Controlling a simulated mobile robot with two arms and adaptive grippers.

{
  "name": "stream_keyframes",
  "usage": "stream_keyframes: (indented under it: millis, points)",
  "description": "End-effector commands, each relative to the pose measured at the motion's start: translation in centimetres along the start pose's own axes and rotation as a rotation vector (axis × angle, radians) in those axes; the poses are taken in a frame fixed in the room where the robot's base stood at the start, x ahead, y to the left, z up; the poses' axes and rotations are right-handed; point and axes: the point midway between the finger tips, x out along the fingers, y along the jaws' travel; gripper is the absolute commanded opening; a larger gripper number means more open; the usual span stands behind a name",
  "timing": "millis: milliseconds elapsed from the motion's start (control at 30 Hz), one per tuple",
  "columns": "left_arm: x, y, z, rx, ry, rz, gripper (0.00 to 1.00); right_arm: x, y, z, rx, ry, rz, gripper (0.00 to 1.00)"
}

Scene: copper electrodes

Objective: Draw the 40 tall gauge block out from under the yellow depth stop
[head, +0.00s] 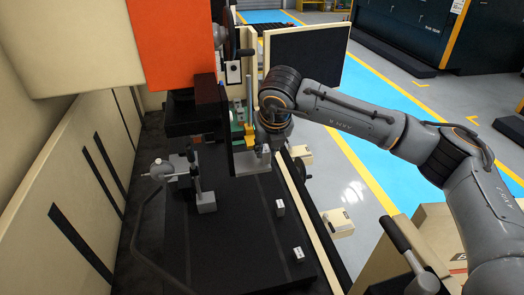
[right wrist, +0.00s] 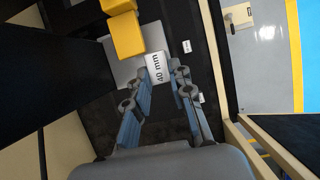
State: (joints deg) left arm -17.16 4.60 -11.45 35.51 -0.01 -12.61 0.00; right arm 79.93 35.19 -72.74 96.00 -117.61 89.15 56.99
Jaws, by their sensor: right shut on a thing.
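The gauge block marked "40 mm" (right wrist: 160,68) is pale grey and lies between the fingertips of my right gripper (right wrist: 162,76) in the right wrist view. The gripper is shut on it. The yellow depth stop (right wrist: 126,34) is just beyond the block's far end and seems to overlap the grey body there; I cannot tell whether they touch. In the head view, my right gripper (head: 262,138) reaches in from the right, and a grey block (head: 246,163) shows below it, beside the dark upright plate. My left gripper is not in view.
Two small labelled blocks (head: 280,206) (head: 298,254) stand on the black table (head: 232,230). A dial indicator on a stand (head: 162,168) is at left. An orange machine head (head: 177,45) hangs above. The table's front middle is clear.

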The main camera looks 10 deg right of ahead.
Motion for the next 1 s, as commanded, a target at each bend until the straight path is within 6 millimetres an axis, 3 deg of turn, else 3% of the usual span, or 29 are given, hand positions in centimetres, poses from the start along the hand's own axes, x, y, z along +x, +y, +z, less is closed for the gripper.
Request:
stream_keyframes:
  millis: [533,1000]
  points:
    - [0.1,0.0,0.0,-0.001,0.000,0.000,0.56,-1.4,-2.4,0.7,0.002,-0.003,0.000,0.00]
    - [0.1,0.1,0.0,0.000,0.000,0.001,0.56,-1.6,-2.7,0.7,-0.007,-0.003,0.004,0.00]
